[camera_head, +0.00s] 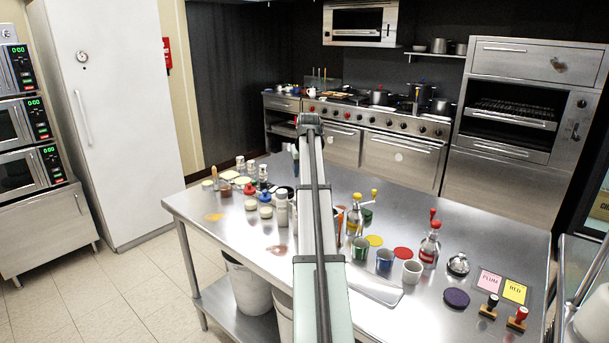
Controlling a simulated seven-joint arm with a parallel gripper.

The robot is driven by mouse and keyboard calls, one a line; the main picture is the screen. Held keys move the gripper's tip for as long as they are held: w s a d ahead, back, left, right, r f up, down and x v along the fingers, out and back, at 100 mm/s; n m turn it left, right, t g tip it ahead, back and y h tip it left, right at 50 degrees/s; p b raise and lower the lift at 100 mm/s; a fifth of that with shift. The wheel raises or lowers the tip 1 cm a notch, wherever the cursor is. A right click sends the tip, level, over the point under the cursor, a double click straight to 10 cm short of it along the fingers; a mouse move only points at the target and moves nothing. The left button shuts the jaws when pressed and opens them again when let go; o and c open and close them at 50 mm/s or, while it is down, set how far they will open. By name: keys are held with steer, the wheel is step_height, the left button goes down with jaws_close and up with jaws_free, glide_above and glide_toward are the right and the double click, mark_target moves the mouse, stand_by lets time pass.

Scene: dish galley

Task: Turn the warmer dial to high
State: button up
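No dial in view carries a label that I can read as the warmer's. A stainless drawer unit (530,62) at the upper right has a round knob (558,65) on its front; I cannot tell whether this is the warmer dial or where it points. Below it, an open-fronted oven with a rack (512,112) has small controls (575,131) on its right panel. My arm reaches forward over the middle of the steel table, far from these. My gripper is not seen clearly; my own arm hides it.
The steel table (450,205) holds bottles, cups and coloured discs on both sides of my arm. A range (400,122) with a row of red and dark knobs stands behind it. A white fridge (108,110) and stacked microwaves (20,170) stand at left. The floor at left is clear.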

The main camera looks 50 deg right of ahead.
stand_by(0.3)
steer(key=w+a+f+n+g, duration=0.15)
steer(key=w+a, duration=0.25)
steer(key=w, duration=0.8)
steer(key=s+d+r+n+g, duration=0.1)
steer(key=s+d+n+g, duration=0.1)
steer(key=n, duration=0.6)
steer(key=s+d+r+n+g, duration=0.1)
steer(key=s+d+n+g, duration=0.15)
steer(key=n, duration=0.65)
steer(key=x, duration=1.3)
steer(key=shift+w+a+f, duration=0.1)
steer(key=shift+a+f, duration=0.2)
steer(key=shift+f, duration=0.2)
